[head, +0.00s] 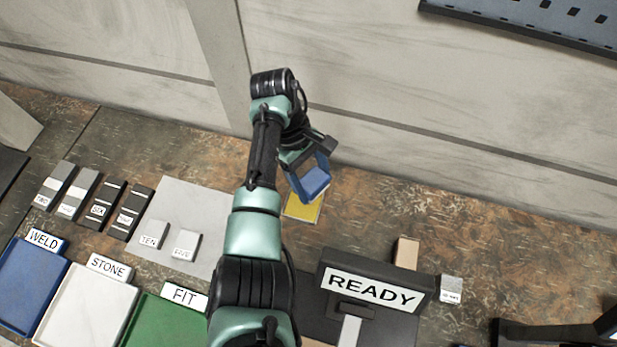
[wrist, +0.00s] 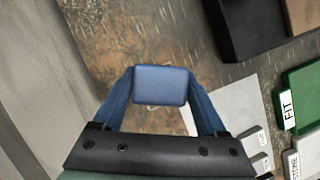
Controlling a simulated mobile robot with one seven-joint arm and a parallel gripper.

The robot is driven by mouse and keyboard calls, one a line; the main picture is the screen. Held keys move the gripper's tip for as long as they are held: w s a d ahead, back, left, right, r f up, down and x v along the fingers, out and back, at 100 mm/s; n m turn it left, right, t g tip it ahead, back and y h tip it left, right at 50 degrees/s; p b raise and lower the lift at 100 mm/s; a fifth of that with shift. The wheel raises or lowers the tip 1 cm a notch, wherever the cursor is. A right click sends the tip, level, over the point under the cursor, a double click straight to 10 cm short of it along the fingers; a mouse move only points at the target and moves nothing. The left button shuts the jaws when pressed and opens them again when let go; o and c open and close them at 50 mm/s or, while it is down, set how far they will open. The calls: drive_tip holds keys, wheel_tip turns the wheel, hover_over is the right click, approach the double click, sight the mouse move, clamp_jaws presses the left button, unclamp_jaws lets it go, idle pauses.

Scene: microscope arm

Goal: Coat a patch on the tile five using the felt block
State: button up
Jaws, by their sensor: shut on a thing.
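My gripper (head: 311,172) is shut on a blue block (head: 315,182), which I take for the felt block. The block also shows between my blue fingers in the wrist view (wrist: 161,85). It hangs over or just beyond a yellow pad (head: 303,207); I cannot tell if they touch. Tile five (head: 186,245), a small light grey piece with a blurred label, stands on a grey sheet (head: 190,200), to the left of and nearer than my gripper in the head view. A similar tile marked TEN (head: 153,235) is at its left.
Several dark and grey labelled blocks (head: 97,203) stand left of the sheet. Blue (head: 30,285), white (head: 85,305) and green (head: 160,322) trays lie in front. A black stand marked READY (head: 375,290) is at right. A wall rises behind my gripper.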

sight(306, 181)
drive_tip(key=f+n+t, duration=0.1)
drive_tip(key=n, duration=0.1)
drive_tip(key=w+a+f+n+t+h, duration=0.1)
drive_tip(key=n, duration=0.2)
drive_tip(key=f+n+p, duration=0.1)
drive_tip(key=n, duration=0.1)
drive_tip(key=shift+w+a+n+t, duration=0.25)
drive_tip(key=shift+w+n+t, duration=0.05)
drive_tip(key=shift+n+t, duration=0.1)
drive_tip(key=f+b, duration=0.2)
drive_tip(key=f+n+b, duration=0.1)
drive_tip(key=f+b, duration=0.1)
drive_tip(key=f, duration=0.1)
drive_tip(key=f+n+b, duration=0.1)
drive_tip(key=f+b, duration=0.1)
drive_tip(key=shift+s+a+f+t, duration=0.15)
drive_tip(key=shift+a+f+t, duration=0.15)
drive_tip(key=shift+a+t, duration=0.1)
drive_tip(key=shift+f+b, duration=0.35)
drive_tip(key=shift+f, duration=0.25)
idle(1.7)
drive_tip(key=shift+s+r, duration=0.1)
wheel_tip(306, 181, up, 7)
drive_tip(key=p, duration=0.7)
drive_tip(key=shift+p, duration=0.35)
idle(0.5)
